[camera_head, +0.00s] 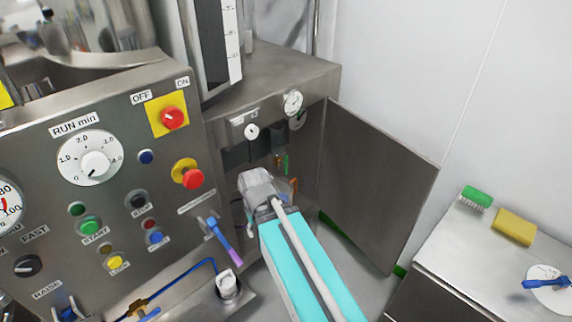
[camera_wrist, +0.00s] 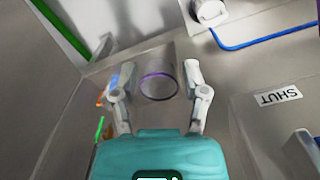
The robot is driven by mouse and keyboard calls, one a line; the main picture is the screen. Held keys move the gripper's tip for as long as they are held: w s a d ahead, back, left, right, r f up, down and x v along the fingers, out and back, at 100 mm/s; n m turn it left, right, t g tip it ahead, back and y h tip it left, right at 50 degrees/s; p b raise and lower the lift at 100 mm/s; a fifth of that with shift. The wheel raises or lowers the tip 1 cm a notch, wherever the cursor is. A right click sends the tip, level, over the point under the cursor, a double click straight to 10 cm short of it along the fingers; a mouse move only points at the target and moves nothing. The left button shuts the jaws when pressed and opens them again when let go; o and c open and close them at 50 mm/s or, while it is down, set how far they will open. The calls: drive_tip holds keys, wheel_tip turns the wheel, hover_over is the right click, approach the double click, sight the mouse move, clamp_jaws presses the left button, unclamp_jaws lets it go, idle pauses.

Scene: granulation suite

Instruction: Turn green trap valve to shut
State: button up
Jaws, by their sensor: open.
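A small green lever (camera_head: 285,164) shows in the head view inside the open recess of the steel cabinet, beside copper-coloured fittings (camera_head: 293,186). A green piece (camera_wrist: 99,129) also shows in the wrist view, left of my gripper, with orange bits near it; I take it for the same lever. My gripper (camera_wrist: 153,72) is open, its two fingers spread either side of a clear cylinder with a purple ring (camera_wrist: 158,99). I cannot tell whether they touch it.
The open cabinet door (camera_head: 375,180) stands right of my arm. The control panel (camera_head: 120,190) with knobs and a blue-purple lever (camera_head: 223,240) is on the left. A blue tube (camera_wrist: 270,42) crosses the wrist view's top right. A side bench (camera_head: 490,255) stands at the right.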

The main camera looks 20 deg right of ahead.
drive_tip(key=shift+w+f, duration=0.1)
drive_tip(key=shift+f, duration=0.05)
drive_tip(key=w+f+n+t+y+b, duration=0.2)
drive_tip(key=w+f+y+b, duration=0.2)
drive_tip(key=w+f+b, duration=0.4)
drive_tip(key=n+t+y+b, duration=0.2)
drive_tip(key=t+b, duration=1.3)
drive_tip(key=b, duration=1)
approach(287, 164)
drive_tip(key=v, duration=0.3)
drive_tip(key=shift+d+r, duration=0.1)
drive_tip(key=shift+w, duration=0.15)
drive_tip(key=x, duration=1.3)
drive_tip(key=shift+w+a, duration=0.2)
drive_tip(key=shift+a, duration=0.1)
